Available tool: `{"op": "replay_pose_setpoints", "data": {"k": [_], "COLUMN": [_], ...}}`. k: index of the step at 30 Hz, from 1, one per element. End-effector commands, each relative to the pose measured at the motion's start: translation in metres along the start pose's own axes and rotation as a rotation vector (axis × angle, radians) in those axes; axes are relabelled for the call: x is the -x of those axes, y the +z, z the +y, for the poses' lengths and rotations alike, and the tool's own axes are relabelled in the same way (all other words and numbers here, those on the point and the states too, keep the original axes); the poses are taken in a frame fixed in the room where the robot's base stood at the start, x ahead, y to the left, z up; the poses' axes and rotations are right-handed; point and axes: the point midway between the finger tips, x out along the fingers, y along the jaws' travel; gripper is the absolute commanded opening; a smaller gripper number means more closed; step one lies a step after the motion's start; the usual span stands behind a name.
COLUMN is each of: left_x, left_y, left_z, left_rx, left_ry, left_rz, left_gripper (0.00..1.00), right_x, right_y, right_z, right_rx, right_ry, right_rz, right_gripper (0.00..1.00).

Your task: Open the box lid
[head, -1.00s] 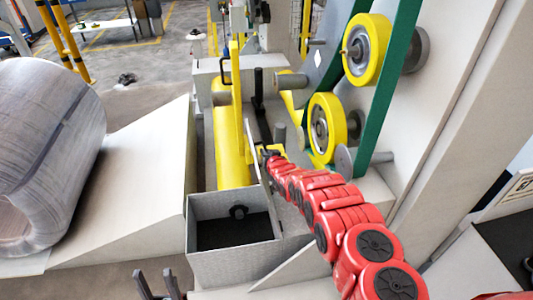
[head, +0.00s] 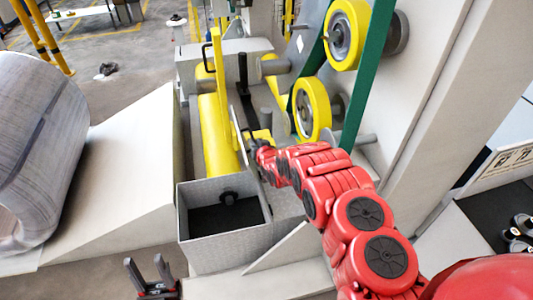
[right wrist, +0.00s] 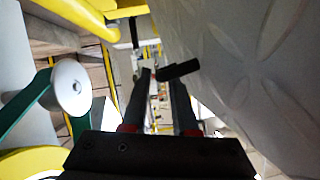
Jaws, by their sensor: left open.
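The grey metal box (head: 222,248) stands in the lower middle of the head view. Its top is open, showing a dark inside and a round black knob at the far wall. A thin panel, apparently the lid (head: 257,178), stands up at its right edge, seen nearly edge-on. My right gripper (head: 256,147) is beyond the box at this panel, small and partly hidden. In the right wrist view its two fingers (right wrist: 160,75) are apart, with a black handle (right wrist: 180,70) at the tips beside a diamond-patterned plate (right wrist: 235,75). My left gripper (head: 146,264) is open and empty, left of the box.
A pale sloped block (head: 105,195) and a large wrapped coil (head: 45,150) stand on the left. A yellow cylinder (head: 215,135) lies behind the box. A machine with yellow wheels (head: 311,108) and green belts stands close to my right arm.

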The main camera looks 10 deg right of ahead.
Motion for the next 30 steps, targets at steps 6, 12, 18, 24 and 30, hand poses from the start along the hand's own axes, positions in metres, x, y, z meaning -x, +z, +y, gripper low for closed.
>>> {"op": "replay_pose_setpoints", "data": {"k": [6, 12, 18, 24, 30], "left_x": [-0.059, -0.099, -0.138, -0.168, -0.179], "left_y": [-0.01, -0.017, -0.024, -0.029, -0.031], "left_z": [-0.003, -0.005, -0.007, -0.008, -0.009], "left_rx": [0.0, 0.0, 0.0, 0.0, 0.0], "left_ry": [0.0, 0.0, 0.0, 0.0, 0.0], "left_rz": [0.002, 0.002, 0.002, 0.002, 0.002], "left_gripper": [0.5, 0.5, 0.5, 0.5, 0.5], "right_x": [0.033, 0.058, 0.088, 0.119, 0.136], "right_y": [-0.012, -0.011, -0.011, -0.008, -0.004], "right_z": [-0.001, -0.001, -0.001, -0.001, 0.001], "right_rx": [-0.001, -0.002, -0.004, -0.007, -0.002], "right_ry": [0.002, 0.002, 0.003, 0.003, 0.003], "right_rz": [0.0, -0.002, -0.001, -0.001, 0.0], "right_gripper": [0.27, 0.27, 0.27, 0.27, 0.27]}}
